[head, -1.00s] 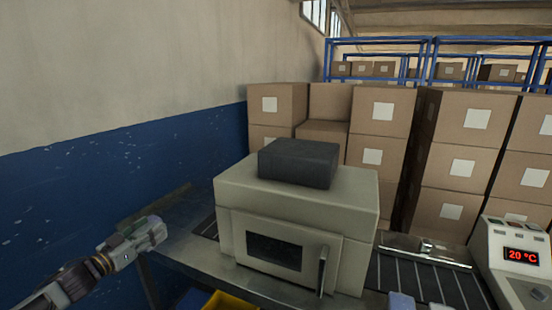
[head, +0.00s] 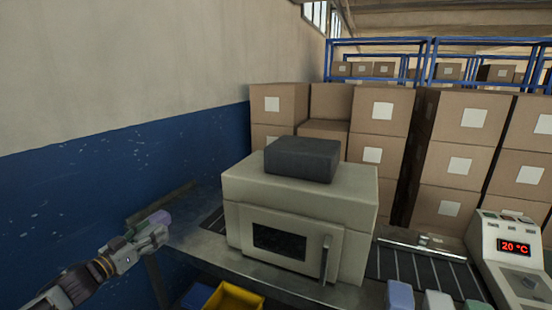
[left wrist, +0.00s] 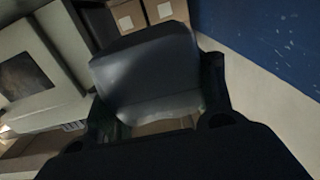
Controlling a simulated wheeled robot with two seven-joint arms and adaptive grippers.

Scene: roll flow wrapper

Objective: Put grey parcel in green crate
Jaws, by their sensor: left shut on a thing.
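My left gripper (head: 152,232) is at the left of the head view, beside the left end of the bench. It is shut on the grey parcel (left wrist: 150,70), which fills the space between the fingers in the left wrist view. In the head view only a small, slightly purplish part of the parcel (head: 158,217) shows past the fingers. I see no green crate in either view. My right gripper is not in view.
A beige machine (head: 300,220) with a dark window and a dark grey block (head: 301,159) on top stands on the bench. A yellow crate (head: 236,298) is below the bench's front edge. Small parcels (head: 399,295) lie at the lower right, by the control panel (head: 514,247).

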